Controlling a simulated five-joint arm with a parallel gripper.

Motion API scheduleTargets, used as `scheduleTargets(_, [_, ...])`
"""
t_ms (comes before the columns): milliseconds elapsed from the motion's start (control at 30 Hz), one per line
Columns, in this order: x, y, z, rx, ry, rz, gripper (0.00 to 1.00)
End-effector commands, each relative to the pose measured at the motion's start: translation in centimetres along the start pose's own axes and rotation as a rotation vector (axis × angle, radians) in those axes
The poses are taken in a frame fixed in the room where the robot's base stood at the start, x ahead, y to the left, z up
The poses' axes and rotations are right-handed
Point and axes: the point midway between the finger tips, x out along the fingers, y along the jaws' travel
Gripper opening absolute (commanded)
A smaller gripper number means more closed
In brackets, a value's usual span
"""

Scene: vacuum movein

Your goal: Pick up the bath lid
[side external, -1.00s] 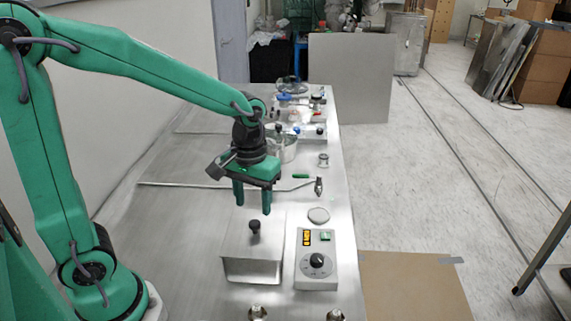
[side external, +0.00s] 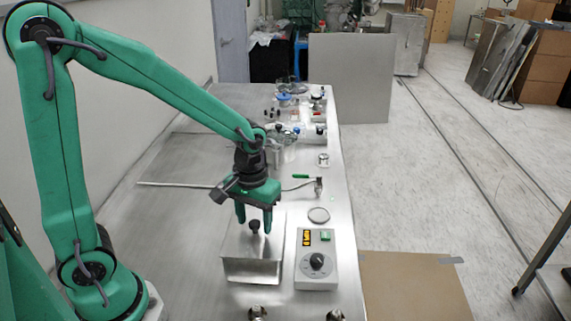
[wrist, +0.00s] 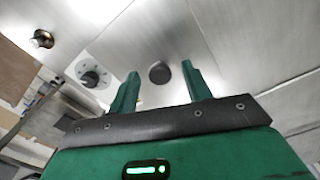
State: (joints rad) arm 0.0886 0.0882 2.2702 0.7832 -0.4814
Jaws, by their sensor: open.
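The bath lid (side external: 246,246) is a flat silvery metal cover with a black knob (side external: 255,227) standing up from it, in the lower middle of the side external view. My gripper (side external: 253,226) is open and points down over the lid, with its two green fingers on either side of the knob as seen there. In the wrist view the dark round knob (wrist: 159,72) shows between and beyond the fingertips of my gripper (wrist: 160,77). Nothing is between the fingers that I can see held. Whether the fingertips reach down to the knob's height is unclear.
A control box (side external: 316,262) with a dial stands close to the lid's right. A thin rod (side external: 175,184) and several vessels lie farther back. The bench is clear on the left.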

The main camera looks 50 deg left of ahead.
Motion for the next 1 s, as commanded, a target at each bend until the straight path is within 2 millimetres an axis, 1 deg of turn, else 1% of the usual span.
scheduleTargets(67, [0.0,0.0,0.0,0.0,0.0,0.0,0.49])
scheduleTargets(167, [0.0,0.0,0.0,0.0,0.0,0.0,0.31])
scheduleTargets(200, [0.0,0.0,0.0,0.0,0.0,0.0,0.23])
scheduleTargets(267, [0.0,0.0,0.0,0.0,0.0,0.0,0.12])
scheduleTargets(300, [0.0,0.0,0.0,0.0,0.0,0.0,0.04])
scheduleTargets(333, [0.0,0.0,0.0,0.0,0.0,0.0,0.0])
scheduleTargets(567, [-0.1,0.0,0.0,0.0,0.001,0.0,0.0])
scheduleTargets(733, [-0.5,0.0,0.0,0.0,0.002,0.001,0.0])
scheduleTargets(867, [-1.3,0.0,-0.1,0.0,0.003,0.001,0.0])
scheduleTargets(1000, [-2.8,0.1,-0.1,0.0,0.004,0.002,0.0])
